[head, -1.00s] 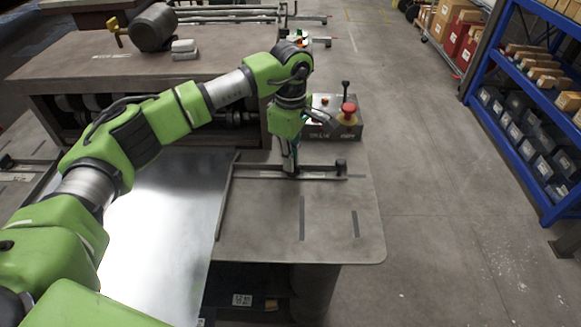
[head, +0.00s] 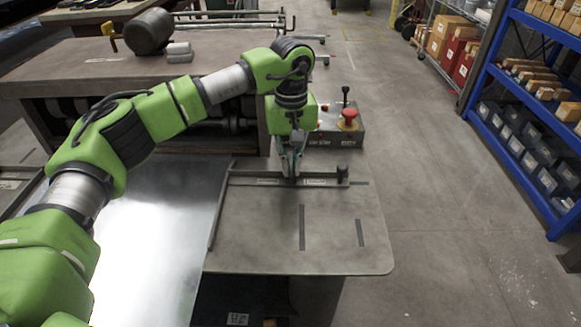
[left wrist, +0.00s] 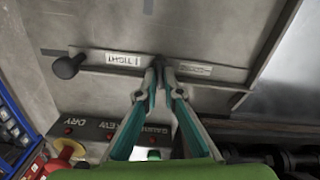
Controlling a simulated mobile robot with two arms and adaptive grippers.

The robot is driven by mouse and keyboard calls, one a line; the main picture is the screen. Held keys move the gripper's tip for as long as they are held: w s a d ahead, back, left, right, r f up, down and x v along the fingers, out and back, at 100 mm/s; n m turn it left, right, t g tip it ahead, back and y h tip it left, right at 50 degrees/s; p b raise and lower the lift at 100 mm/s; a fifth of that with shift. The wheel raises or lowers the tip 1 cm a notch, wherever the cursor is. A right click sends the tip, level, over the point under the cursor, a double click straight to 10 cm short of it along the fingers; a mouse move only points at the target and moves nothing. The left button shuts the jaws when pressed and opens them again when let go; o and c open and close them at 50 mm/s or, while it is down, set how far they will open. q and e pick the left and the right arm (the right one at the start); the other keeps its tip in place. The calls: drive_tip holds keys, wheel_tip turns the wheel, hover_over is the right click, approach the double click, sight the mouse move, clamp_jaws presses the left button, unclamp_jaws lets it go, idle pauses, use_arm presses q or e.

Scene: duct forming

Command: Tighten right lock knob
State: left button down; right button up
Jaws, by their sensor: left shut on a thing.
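My left gripper (head: 291,177) reaches down over the small grey table, its fingers together at a dark metal bar. In the left wrist view, the fingertips (left wrist: 159,70) are shut on a small dark knob (left wrist: 158,60) at the middle of the bar; the fingers hide most of it. A white label reading "TIGHT" (left wrist: 124,60) lies on one side of it, and a second, unreadable label (left wrist: 195,69) on the other. A round black knob (head: 342,172) stands at the bar's right end; it also shows in the left wrist view (left wrist: 68,67). My right gripper is not in view.
A control box with a red button (head: 348,117) and a black-topped lever stands just behind the bar. A shiny metal sheet (head: 150,240) lies left of the bar. A blue shelf (head: 500,140) stands to the right across clear floor.

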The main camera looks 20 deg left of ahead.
sight(292, 169)
use_arm(q)
drive_tip(key=shift+w+r+m, duration=0.1)
drive_tip(key=shift+m, duration=1)
drive_tip(key=c, duration=2.4)
unclamp_jaws()
drive_tip(key=shift+c, duration=0.2)
wheel_tip(292, 169, up, 12)
drive_tip(key=shift+d, duration=0.1)
